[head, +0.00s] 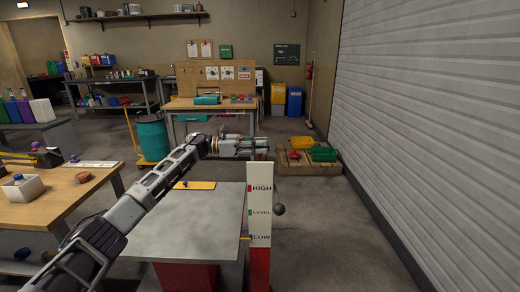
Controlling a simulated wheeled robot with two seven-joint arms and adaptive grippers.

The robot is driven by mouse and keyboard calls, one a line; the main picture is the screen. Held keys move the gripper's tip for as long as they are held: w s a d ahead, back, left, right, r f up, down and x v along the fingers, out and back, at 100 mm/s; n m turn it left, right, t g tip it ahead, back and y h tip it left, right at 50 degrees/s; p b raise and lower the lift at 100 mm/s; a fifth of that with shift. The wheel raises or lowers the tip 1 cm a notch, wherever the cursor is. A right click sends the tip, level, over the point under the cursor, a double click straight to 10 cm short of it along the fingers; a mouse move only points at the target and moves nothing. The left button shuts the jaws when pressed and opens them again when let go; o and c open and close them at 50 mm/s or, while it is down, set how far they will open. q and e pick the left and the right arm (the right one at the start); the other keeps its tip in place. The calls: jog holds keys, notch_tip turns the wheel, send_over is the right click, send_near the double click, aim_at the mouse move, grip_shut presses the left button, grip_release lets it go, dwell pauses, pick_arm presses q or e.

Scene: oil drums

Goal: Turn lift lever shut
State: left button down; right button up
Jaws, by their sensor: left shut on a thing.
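A grey lift table (185,222) stands in front of me, with a white level post (260,222) marked HIGH, LEVEL and LOW at its right side. A dark ball knob (280,209) sticks out to the right of the post. My left gripper (264,148) is at the post's top end, its fingers pointing right. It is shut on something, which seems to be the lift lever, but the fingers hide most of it. The lever's angle cannot be made out. My right gripper is not in view.
A wooden bench (60,200) stands at the left. A teal drum (152,138) stands on a yellow trolley behind the lift.

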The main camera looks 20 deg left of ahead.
pick_arm(q)
jog(key=shift+f, duration=0.1)
dwell(0.4)
jog(key=c, duration=1.5)
grip_release()
jog(key=v, duration=1.2)
jog(key=shift+w, duration=0.1)
